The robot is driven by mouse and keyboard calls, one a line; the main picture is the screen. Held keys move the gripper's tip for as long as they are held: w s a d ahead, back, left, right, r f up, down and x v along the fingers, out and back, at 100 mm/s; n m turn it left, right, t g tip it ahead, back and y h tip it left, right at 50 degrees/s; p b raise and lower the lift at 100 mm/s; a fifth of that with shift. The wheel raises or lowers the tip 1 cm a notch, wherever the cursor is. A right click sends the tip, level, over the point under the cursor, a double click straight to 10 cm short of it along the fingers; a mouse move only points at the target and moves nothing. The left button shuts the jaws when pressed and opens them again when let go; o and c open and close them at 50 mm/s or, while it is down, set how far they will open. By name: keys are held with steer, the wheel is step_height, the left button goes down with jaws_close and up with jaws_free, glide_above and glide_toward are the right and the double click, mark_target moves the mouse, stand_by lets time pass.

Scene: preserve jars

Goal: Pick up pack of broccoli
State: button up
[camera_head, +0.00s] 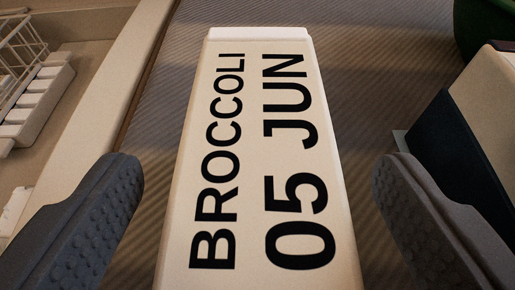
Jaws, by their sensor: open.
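The pack of broccoli (255,150) is a long cream box with a white end at the far side. Its label reads "BROCCOLI" and "05 JUN" in black letters. It lies in the middle of the view, and its near end runs out of the bottom of the picture. My gripper (257,185) is open, with one dark grey studded finger on each side of the pack. A gap shows between each finger and the pack, so neither appears to touch it.
The pack lies on a dark ribbed surface (160,110). A beige ledge (95,115) runs along the left, with a white wire rack (25,50) and a white segmented tray (40,95) beyond it. A dark and cream box (455,135) and a green rounded object (485,25) stand at right.

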steer(key=shift+x, duration=1.35)
steer(key=c, duration=1.4)
steer(key=shift+o, duration=0.2)
steer(key=shift+r+p, duration=0.65)
steer(key=shift+r, duration=1.15)
steer(key=s+d+r+p, duration=0.2)
steer(key=s+d+p, duration=0.15)
steer(key=s, duration=1.15)
step_height(320, 180, up, 16)
steer(key=p, duration=0.9)
steer(key=shift+s+d+f, duration=0.25)
steer(key=shift+s+d, duration=0.05)
